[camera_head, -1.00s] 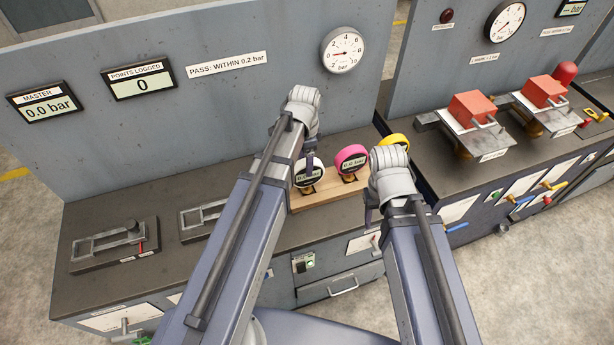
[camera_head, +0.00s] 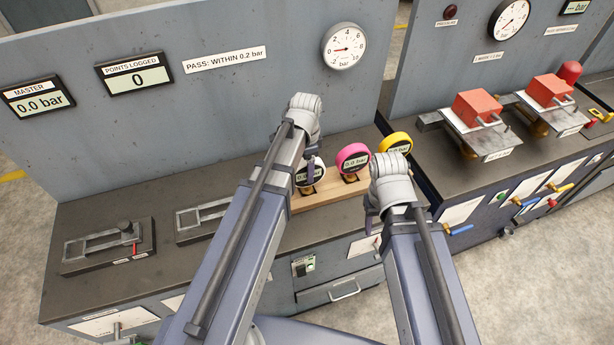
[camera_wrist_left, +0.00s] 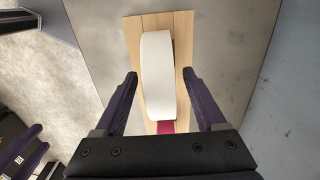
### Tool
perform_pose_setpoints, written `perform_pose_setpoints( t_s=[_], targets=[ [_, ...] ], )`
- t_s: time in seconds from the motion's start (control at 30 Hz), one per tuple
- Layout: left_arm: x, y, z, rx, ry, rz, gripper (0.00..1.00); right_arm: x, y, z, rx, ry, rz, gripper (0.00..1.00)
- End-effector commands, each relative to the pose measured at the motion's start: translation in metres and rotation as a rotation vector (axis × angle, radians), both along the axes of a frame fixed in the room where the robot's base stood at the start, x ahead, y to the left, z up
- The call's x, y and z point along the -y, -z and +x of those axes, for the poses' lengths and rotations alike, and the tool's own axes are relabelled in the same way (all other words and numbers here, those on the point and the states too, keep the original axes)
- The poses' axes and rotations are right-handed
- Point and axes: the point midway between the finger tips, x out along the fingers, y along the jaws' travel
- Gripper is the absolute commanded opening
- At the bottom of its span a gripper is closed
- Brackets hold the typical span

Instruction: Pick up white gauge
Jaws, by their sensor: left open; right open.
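The white gauge (camera_head: 312,174) stands on a wooden board (camera_head: 327,194) on the left bench, leftmost of three gauges. My left arm partly hides it in the head view. In the left wrist view the white gauge (camera_wrist_left: 159,75) lies below and between the open fingers of my left gripper (camera_wrist_left: 160,78), with a gap on each side. My left gripper (camera_head: 310,170) is open and empty; its fingers are mostly hidden in the head view. My right gripper (camera_head: 370,210) is open, in front of the pink and yellow gauges, with its fingertips barely visible.
A pink gauge (camera_head: 352,158) and a yellow gauge (camera_head: 397,143) stand to the right of the white one. A grey panel (camera_head: 230,110) rises behind. Clamp fixtures (camera_head: 105,246) lie on the bench to the left. The right bench holds red-topped fixtures (camera_head: 478,106).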

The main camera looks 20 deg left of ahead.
Motion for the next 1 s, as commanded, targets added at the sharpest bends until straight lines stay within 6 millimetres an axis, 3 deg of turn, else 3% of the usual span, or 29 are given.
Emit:
perform_pose_setpoints(
  t_s=[0.3, 0.6, 1.0],
  targets=[
    [0.002, 0.042, 0.001, 0.0, 0.0, 0.0, 0.72, 0.0, 0.042, 0.0, 0.0, 0.001, 0.0, 0.5],
    [0.002, 0.043, 0.001, 0.001, 0.0, 0.001, 0.72, 0.0, 0.043, 0.0, 0.0, 0.001, 0.0, 0.5],
    [0.002, 0.043, 0.001, 0.001, 0.0, 0.001, 0.29, 0.0, 0.043, 0.0, 0.0, 0.001, 0.0, 0.5]
  ],
)
